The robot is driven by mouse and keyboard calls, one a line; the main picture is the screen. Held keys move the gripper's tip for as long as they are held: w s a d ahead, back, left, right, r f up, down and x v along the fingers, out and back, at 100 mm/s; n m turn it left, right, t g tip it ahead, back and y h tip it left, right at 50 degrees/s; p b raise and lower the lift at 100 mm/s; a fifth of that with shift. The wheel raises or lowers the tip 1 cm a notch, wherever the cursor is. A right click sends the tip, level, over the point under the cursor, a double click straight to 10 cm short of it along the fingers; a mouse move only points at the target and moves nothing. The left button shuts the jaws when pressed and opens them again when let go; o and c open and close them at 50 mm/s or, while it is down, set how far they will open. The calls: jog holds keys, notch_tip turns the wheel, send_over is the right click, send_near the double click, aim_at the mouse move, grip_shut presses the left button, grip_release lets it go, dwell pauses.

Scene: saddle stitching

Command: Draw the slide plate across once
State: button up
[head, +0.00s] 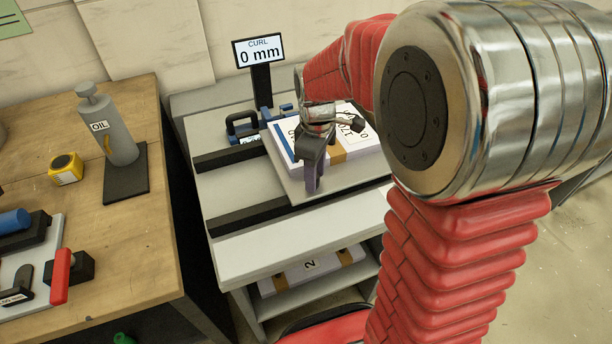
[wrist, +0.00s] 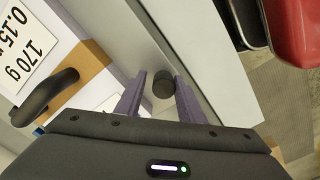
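The slide plate (head: 345,178) is a light grey plate lying across two black rails (head: 250,214) on the grey machine. A labelled paper stack (head: 350,150) with a tan band sits on it. In the wrist view a short dark round knob (wrist: 163,85) stands near the plate's edge. My gripper (head: 313,185) points down at the plate's front edge. In the wrist view my gripper (wrist: 160,95) has its two purple fingers apart, one on each side of the knob. A small gap shows on the left; contact on the right is unclear. The knob is hidden in the head view.
A display (head: 258,52) reads CURL 0 mm. Another stack (head: 310,268) lies on the shelf below. The wooden bench (head: 135,235) at left holds an oil can (head: 110,125) and a yellow tape measure (head: 65,168).

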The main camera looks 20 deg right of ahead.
jog(key=shift+o, duration=1.4)
jog(key=shift+a, duration=0.15)
jog(key=shift+r, duration=0.1)
notch_tip(320, 180, up, 14)
jog(key=shift+f, duration=0.25)
